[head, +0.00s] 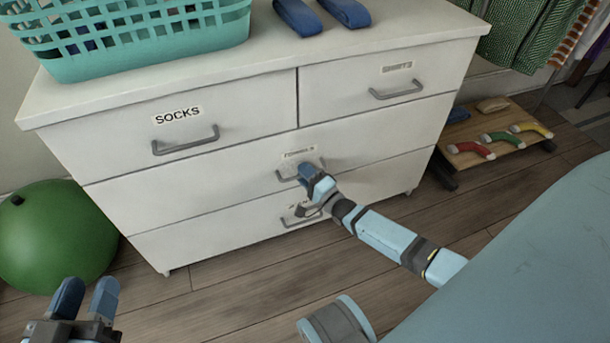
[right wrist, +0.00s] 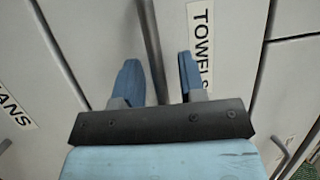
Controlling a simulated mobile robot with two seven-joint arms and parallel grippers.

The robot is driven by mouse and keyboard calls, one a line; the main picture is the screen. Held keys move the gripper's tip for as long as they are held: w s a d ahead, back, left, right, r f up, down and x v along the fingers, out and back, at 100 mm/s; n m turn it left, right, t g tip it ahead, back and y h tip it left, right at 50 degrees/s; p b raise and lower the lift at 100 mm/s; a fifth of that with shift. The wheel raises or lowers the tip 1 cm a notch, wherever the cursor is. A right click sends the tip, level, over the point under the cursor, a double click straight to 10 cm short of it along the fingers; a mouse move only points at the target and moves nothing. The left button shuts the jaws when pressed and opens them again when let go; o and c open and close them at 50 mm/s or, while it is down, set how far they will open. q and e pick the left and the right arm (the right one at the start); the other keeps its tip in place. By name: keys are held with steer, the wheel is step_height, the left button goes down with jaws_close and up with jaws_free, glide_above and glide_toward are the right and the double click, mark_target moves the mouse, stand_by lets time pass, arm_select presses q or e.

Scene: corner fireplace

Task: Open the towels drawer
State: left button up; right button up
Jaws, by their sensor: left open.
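The white dresser has a wide middle drawer (head: 215,180) with a partly hidden label; in the right wrist view the label (right wrist: 200,45) reads TOWELS. The drawer sits flush with the dresser front. Its grey bar handle (head: 287,174) also shows in the right wrist view (right wrist: 152,45). My right gripper (head: 311,177) is at this handle. In the right wrist view its blue fingers stand apart on either side of the bar, with a gap visible. My left gripper (head: 86,297) is open and empty at the lower left, away from the dresser.
The socks drawer (head: 230,110) and another small drawer (head: 350,95) are above, both shut. A lower drawer (head: 200,232) is below. A teal basket (head: 150,62) stands on top. A green ball (head: 55,235) is at left; a low wooden rack (head: 490,150) at right.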

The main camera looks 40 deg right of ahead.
jaws_close()
steer(key=shift+s, duration=0.15)
